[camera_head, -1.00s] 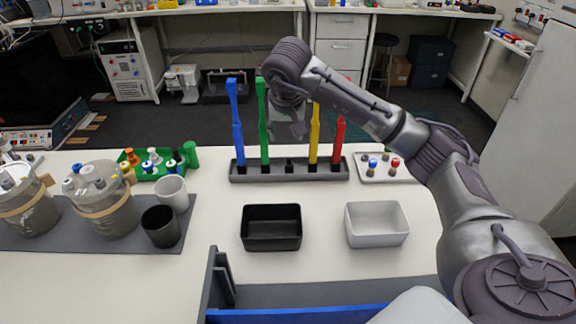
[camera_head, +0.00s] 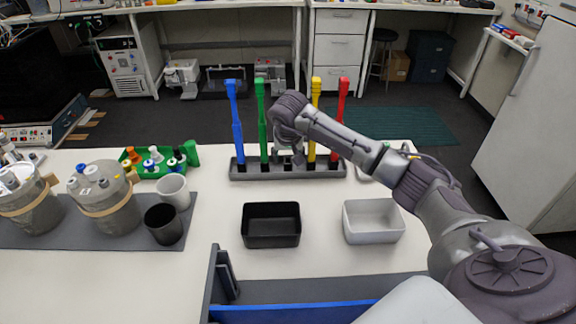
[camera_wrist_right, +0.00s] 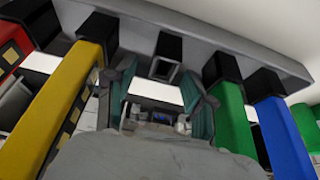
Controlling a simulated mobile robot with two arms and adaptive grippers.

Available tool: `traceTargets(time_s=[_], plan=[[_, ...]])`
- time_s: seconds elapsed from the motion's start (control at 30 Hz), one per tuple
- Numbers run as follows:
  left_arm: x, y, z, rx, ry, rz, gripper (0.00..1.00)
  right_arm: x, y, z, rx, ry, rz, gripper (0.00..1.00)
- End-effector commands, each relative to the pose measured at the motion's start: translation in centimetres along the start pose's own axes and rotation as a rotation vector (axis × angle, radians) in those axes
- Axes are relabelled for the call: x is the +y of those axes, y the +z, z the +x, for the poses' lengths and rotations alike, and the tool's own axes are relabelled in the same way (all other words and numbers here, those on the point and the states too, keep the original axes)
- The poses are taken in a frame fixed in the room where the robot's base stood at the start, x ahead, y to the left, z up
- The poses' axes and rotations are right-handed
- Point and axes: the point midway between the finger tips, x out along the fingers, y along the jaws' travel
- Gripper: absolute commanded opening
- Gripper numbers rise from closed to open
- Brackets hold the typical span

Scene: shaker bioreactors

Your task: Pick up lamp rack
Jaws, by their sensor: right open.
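The lamp rack (camera_head: 312,174) is a long dark grey bar on the white table. It holds upright blue (camera_head: 235,125), green (camera_head: 262,120), yellow (camera_head: 314,135) and red (camera_head: 339,120) sticks, with a short black middle socket. My right gripper (camera_head: 287,152) is low over the rack's middle, between the green and yellow sticks, and its forearm covers part of the yellow one. In the right wrist view the rack (camera_wrist_right: 240,45) spans the top. The open teal-padded fingers (camera_wrist_right: 163,100) point at the middle socket (camera_wrist_right: 167,57), one to each side. I cannot tell whether they touch. My left gripper is out of view.
A black bin (camera_head: 271,226) and a light grey bin (camera_head: 374,222) stand in front of the rack. A green tray (camera_head: 192,152) with stoppers, two cups and two wrapped vessels (camera_head: 105,200) are at the left. A small tray lies behind my right forearm.

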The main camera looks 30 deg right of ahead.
Motion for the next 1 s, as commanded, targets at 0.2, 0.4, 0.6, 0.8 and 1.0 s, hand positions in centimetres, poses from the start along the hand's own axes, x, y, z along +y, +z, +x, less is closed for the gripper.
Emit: traceTargets(time_s=[0.2,0.4,0.6,0.8,1.0], plan=[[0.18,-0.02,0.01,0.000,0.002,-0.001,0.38,0.02,-0.05,0.15,0.002,0.000,0.001,0.54],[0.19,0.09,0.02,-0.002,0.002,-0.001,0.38,0.02,-0.05,0.12,0.002,0.000,0.001,0.24],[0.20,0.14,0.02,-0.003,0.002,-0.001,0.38,0.02,-0.06,0.10,0.002,0.000,0.001,0.00],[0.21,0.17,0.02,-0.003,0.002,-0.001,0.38,0.02,-0.06,0.09,0.002,0.000,0.001,0.00],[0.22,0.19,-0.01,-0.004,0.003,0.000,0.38,-0.02,-0.25,-0.10,0.006,-0.003,0.002,0.00]])
